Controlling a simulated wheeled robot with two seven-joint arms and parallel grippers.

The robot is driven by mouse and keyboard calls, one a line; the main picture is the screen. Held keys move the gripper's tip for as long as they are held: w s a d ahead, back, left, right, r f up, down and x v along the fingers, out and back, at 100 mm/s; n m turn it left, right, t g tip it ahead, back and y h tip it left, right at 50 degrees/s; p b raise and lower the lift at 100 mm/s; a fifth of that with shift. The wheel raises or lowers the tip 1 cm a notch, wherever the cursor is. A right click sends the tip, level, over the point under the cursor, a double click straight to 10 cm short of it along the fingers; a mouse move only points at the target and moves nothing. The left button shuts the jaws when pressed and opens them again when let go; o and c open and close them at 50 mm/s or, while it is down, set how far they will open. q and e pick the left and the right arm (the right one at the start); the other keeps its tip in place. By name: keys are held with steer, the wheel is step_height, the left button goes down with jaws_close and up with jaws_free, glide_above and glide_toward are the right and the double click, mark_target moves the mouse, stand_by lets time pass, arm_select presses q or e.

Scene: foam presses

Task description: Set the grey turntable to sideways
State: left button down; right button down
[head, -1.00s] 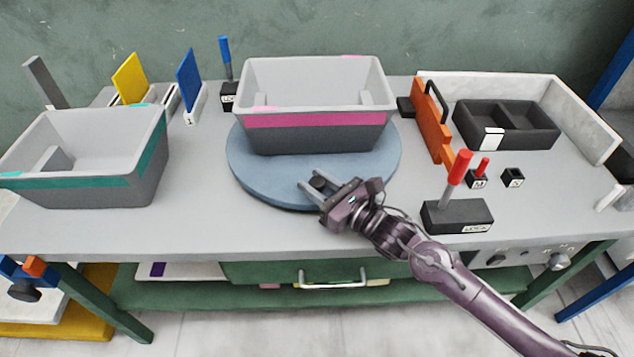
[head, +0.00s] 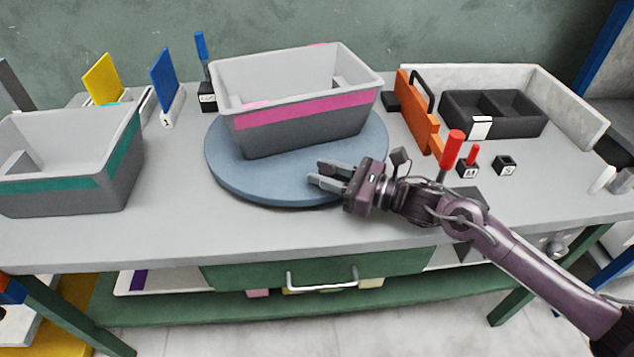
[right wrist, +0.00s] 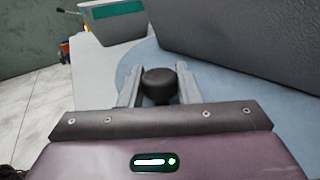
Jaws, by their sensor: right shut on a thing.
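The grey-blue round turntable (head: 235,175) lies on the workbench, and its edge also shows in the right wrist view (right wrist: 128,68). A grey bin with a pink band (head: 300,107) stands on it, turned at an angle to the bench front. A dark round knob (right wrist: 159,84) stands up near the turntable's front right edge. My right gripper (head: 330,176) is shut on this knob, with one finger on each side in the right wrist view. In the head view the gripper largely hides the knob. My left gripper is not in view.
A grey bin with a teal band (head: 55,183) stands left. An orange panel (head: 418,112), a black divided tray (head: 493,113) and a red-handled lever (head: 452,150) stand right, the lever close to my right arm. A green drawer (head: 320,272) is below.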

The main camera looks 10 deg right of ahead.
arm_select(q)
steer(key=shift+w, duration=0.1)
arm_select(e)
steer(key=shift+d, duration=0.15)
steer(key=c, duration=1.1)
jaws_free()
steer(key=shift+d, duration=0.1)
steer(key=b+v, duration=0.1)
steer(key=v, duration=0.5)
steer(key=shift+s+d+f, duration=0.1)
steer(key=shift+d, duration=0.05)
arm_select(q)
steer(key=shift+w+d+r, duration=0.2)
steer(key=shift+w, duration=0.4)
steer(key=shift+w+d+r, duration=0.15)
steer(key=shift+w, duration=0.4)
arm_select(e)
steer(key=shift+s+d, duration=0.3)
steer(key=shift+d, duration=0.2)
